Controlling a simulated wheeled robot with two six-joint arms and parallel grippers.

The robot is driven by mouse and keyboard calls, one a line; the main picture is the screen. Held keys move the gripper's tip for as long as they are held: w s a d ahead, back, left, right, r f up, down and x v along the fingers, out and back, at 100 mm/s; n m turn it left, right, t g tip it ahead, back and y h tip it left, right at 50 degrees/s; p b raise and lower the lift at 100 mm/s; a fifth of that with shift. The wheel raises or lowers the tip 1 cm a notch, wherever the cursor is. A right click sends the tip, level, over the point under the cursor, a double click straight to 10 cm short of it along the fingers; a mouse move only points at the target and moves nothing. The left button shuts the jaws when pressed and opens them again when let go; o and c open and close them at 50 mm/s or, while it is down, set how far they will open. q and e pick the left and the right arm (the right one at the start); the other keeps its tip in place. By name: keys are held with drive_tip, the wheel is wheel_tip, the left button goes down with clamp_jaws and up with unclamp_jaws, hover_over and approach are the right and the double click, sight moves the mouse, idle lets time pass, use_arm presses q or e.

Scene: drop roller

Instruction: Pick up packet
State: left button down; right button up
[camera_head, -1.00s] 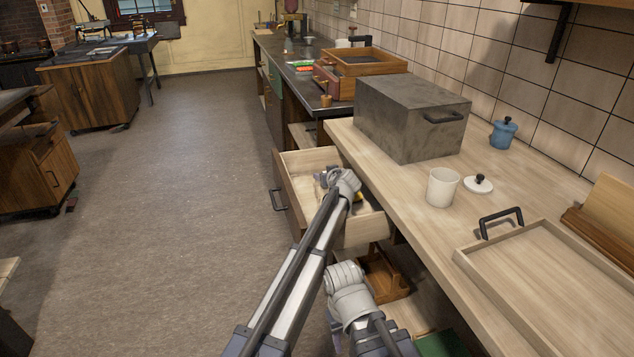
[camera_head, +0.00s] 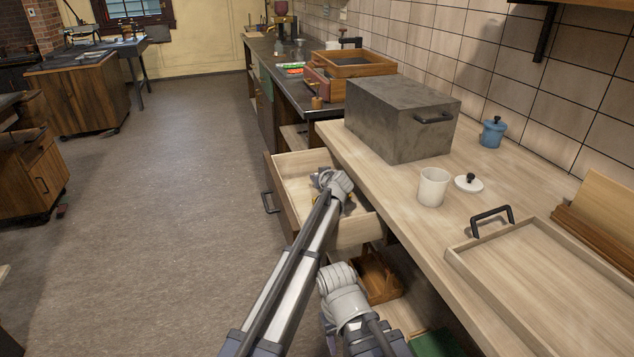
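An open wooden drawer (camera_head: 297,165) stands out from under the counter. My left arm reaches into it, and its wrist hides most of the gripper (camera_head: 327,178). A small yellowish item, possibly the packet (camera_head: 349,207), shows beside the wrist inside the drawer; I cannot tell what it is or whether the gripper touches it. The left fingers are too hidden to tell if they are open or shut. My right arm is at the bottom centre, below the drawer, and its gripper is out of view.
The wooden counter (camera_head: 405,195) carries a grey box (camera_head: 400,120), a white cup (camera_head: 433,187), a lid (camera_head: 469,183), a blue pot (camera_head: 493,132) and a tray (camera_head: 540,285). A brown wooden holder (camera_head: 378,277) sits on a shelf below. The floor at left is clear.

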use_arm(q)
drive_tip(key=shift+r, duration=0.15)
wheel_tip(320, 180, up, 10)
drive_tip(key=p, duration=1)
